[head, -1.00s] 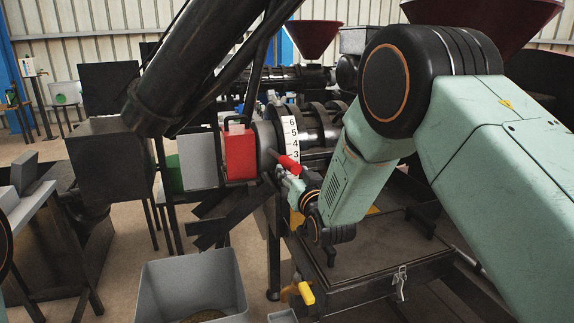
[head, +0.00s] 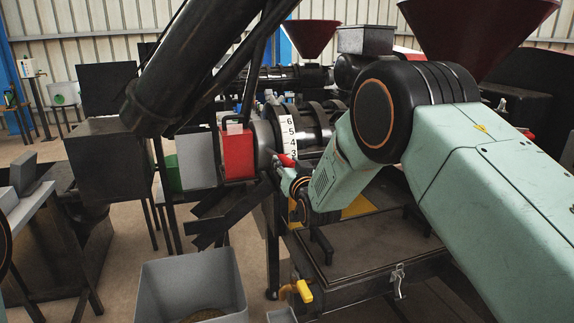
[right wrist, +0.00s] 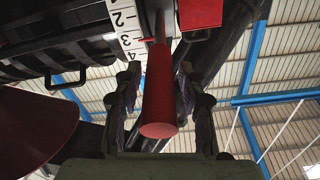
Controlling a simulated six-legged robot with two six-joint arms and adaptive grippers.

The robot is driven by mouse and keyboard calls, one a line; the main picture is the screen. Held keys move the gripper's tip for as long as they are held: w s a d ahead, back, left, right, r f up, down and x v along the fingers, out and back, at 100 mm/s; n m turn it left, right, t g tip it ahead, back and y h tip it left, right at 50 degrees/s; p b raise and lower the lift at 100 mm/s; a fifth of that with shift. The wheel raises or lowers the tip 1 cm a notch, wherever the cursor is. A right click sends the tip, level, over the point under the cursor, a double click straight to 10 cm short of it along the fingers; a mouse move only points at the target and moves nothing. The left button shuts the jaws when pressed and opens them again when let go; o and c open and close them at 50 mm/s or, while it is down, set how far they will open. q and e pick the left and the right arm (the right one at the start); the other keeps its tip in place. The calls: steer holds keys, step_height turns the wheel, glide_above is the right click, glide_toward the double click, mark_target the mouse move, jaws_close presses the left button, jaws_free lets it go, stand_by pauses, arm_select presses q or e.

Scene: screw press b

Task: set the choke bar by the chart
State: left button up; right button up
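The choke bar's red handle (head: 286,160) shows in the head view beside the press barrel, partly hidden by my right gripper (head: 293,176). In the right wrist view the red handle (right wrist: 158,100) points toward the camera, between the two fingers of my right gripper (right wrist: 159,82). The fingers stand apart with narrow gaps beside the handle, so the gripper looks open around it. A white number scale (head: 290,133) stands behind the handle. In the right wrist view a red pointer is near the 3 on this scale (right wrist: 127,30). No separate chart is clearly recognisable. My left gripper is out of view.
A red box (head: 237,155) is just left of the scale. A grey bin (head: 192,285) stands on the floor in front. A yellow-handled valve (head: 303,291) sits below the press by a dark tray (head: 365,250). A red hopper (head: 303,38) rises behind.

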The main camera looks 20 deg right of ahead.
steer(key=shift+c, duration=0.7)
steer(key=shift+d, duration=0.1)
steer(key=c, duration=0.5)
jaws_close()
